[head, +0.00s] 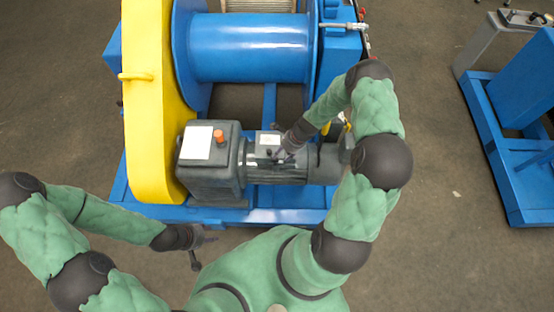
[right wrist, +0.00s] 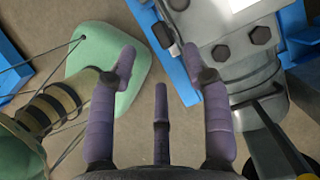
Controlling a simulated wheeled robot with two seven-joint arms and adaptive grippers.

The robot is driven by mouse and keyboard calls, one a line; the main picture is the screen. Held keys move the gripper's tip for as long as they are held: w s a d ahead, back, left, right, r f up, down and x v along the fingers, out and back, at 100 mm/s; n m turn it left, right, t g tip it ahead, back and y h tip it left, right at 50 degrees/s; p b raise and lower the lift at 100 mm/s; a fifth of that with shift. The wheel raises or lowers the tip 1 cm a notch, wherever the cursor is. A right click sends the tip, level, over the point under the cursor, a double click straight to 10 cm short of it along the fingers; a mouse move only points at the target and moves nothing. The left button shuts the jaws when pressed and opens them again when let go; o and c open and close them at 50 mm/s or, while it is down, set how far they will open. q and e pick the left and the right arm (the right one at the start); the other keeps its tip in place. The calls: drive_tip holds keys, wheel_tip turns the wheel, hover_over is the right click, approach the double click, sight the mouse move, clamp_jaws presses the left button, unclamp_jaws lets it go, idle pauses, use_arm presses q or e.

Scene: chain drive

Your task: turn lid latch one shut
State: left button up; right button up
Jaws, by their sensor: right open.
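The grey motor (head: 275,172) of the winch carries a small terminal box (head: 268,142) with a pale label on top. In the right wrist view the grey box lid (right wrist: 242,45) shows dark hexagonal heads. A dark latch-like part (right wrist: 164,34) stands at its left edge, ahead of my fingers; I cannot tell for sure that it is latch one or how it is turned. My left gripper (head: 200,246) hangs in front of the blue base, fingers apart and empty.
A grey gearbox (head: 210,165) with an orange knob (head: 218,135) stands left of the motor. Behind are the yellow guard (head: 150,100) and blue drum (head: 250,48). A blue frame base (head: 285,216) runs along the front.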

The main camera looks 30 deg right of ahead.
sight(276, 159)
drive_tip(key=b+x, duration=0.1)
drive_tip(key=x, duration=0.5)
drive_tip(key=shift+b, duration=0.3)
clamp_jaws()
